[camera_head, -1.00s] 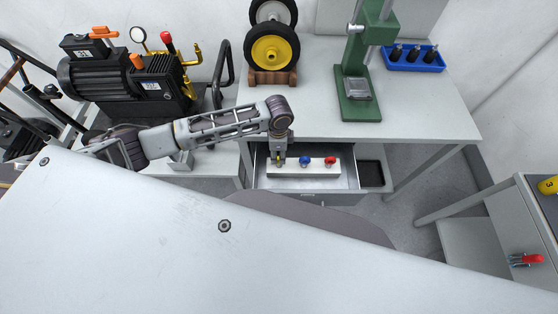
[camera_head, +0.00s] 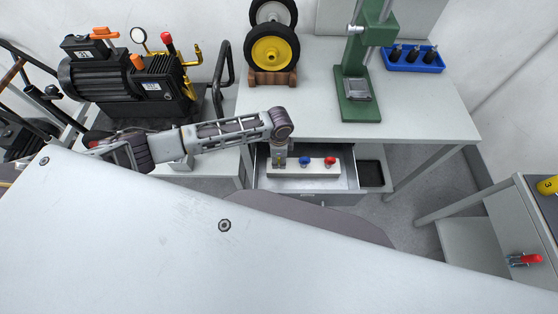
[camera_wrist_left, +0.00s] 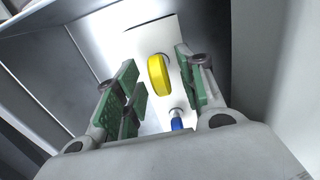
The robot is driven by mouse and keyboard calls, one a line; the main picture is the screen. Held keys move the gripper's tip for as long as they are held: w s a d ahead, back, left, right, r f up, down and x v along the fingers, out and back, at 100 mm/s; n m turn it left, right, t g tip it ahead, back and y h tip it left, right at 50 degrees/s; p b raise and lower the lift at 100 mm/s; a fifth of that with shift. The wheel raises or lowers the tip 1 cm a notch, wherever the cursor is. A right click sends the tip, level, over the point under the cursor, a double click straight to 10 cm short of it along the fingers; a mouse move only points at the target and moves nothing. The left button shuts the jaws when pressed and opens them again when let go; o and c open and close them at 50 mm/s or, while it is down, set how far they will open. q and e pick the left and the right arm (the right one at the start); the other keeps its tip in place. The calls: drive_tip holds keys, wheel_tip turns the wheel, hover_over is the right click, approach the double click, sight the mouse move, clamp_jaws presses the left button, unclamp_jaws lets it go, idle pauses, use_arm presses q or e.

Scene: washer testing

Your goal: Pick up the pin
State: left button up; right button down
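A white block (camera_head: 316,174) sits in the open drawer and bears a blue pin (camera_head: 305,161) and a red pin (camera_head: 330,161). My left gripper (camera_head: 280,163) is over the block's left end and hides the yellow pin there in the head view. In the left wrist view the yellow pin (camera_wrist_left: 158,75) stands between the two green-padded fingers of my left gripper (camera_wrist_left: 157,84). The fingers are open, with a gap on both sides of the pin. The blue pin (camera_wrist_left: 177,120) shows nearer the gripper's palm. My right gripper is out of view.
The drawer (camera_head: 345,160) hangs open under the workbench (camera_head: 420,110); its walls are close around the gripper. A green press (camera_head: 358,95), a wheel stand (camera_head: 272,77) and a blue tray (camera_head: 430,67) stand on the bench. A pump (camera_head: 120,85) is at the left.

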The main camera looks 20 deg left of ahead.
use_arm(q)
drive_tip(key=shift+f, duration=0.35)
clamp_jaws()
idle(0.3)
